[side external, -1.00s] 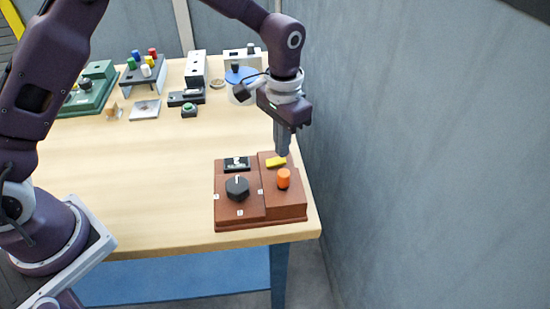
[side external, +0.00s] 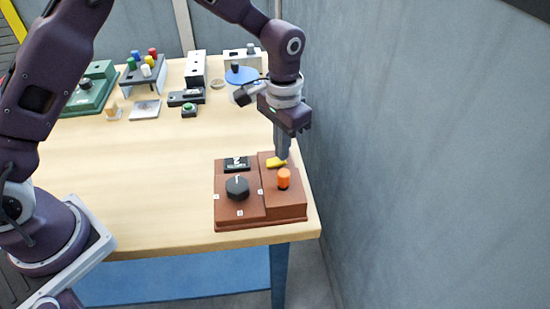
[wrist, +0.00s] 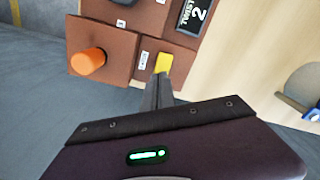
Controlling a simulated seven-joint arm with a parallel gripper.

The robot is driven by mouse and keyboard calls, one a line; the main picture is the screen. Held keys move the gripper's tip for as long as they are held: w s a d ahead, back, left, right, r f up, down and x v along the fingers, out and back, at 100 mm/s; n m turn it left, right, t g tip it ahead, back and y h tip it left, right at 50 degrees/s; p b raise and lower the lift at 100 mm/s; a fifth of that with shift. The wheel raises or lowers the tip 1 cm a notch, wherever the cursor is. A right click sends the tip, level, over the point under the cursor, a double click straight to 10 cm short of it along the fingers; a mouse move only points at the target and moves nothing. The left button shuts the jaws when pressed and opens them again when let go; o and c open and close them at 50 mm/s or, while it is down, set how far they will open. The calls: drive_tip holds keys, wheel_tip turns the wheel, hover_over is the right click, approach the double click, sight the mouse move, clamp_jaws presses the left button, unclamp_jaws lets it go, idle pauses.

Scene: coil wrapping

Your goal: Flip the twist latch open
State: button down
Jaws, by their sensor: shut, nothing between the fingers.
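The yellow twist latch (side external: 275,162) sits on the back right part of the reddish-brown box (side external: 240,212). In the wrist view the yellow latch (wrist: 163,62) lies just beyond my fingertips. My gripper (side external: 283,157) is shut and empty, pointing down, with its tips right at the latch's right end. In the wrist view its fingers (wrist: 158,80) are together and seem to meet the near end of the latch; whether they touch it I cannot tell for sure. The fingertips hide part of the latch.
On the box are an orange knob (side external: 284,179), a black dial (side external: 237,188) and a black display (side external: 237,164). A grey wall stands close to the right of the table. Several other devices, such as a green box (side external: 92,92), stand at the back. The table's left middle is clear.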

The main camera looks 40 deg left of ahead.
drive_tip(key=shift+f, duration=0.5)
drive_tip(key=shift+r, duration=3.55)
drive_tip(key=s+a+r+n+t, duration=0.1)
drive_tip(key=s+a+r, duration=0.2)
drive_tip(key=s+r, duration=0.25)
drive_tip(key=s+a+r+t, duration=0.1)
drive_tip(key=s+a+r, duration=0.3)
drive_tip(key=r, duration=0.3)
drive_tip(key=s+a+n+t, duration=0.1)
drive_tip(key=s+a, duration=0.1)
drive_tip(key=s, duration=0.7)
drive_tip(key=s+a+n+t, duration=0.1)
drive_tip(key=s+a+t, duration=0.1)
drive_tip(key=s, duration=0.7)
drive_tip(key=shift+a+r+t, duration=0.3)
drive_tip(key=shift+a+r, duration=0.1)
drive_tip(key=shift+r, duration=0.05)
